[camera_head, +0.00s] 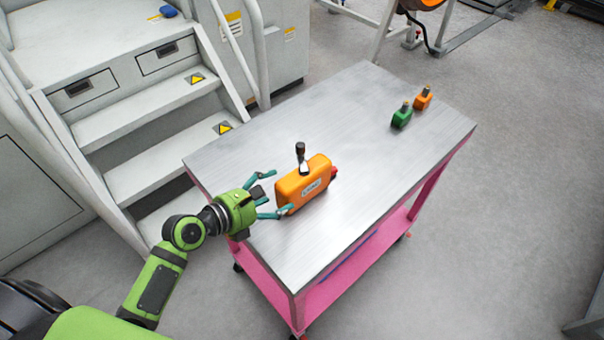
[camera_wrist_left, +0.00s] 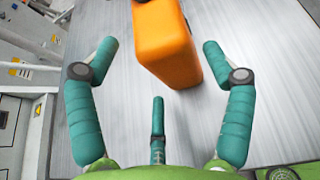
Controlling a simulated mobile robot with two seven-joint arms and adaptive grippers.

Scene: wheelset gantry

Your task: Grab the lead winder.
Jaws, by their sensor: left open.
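The lead winder looks like the orange box (camera_head: 290,189) with a pale label, a black-and-silver handle on top and a red part on its right side. It stands on the metal tabletop of a pink cart (camera_head: 350,120). My left gripper (camera_head: 276,191) is open and empty at the box's left side, its fingers pointing at it. One fingertip overlaps the box's lower left edge in the head view; contact cannot be told. In the left wrist view the orange box (camera_wrist_left: 168,45) lies ahead between the spread teal fingers, its far part cut off. My right gripper is not in view.
A green block (camera_head: 402,117) and an orange block (camera_head: 423,99), each with a dark top, stand at the tabletop's far right corner. Grey steps (camera_head: 150,130) with a railing stand close to the cart's left. The tabletop around the box is clear.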

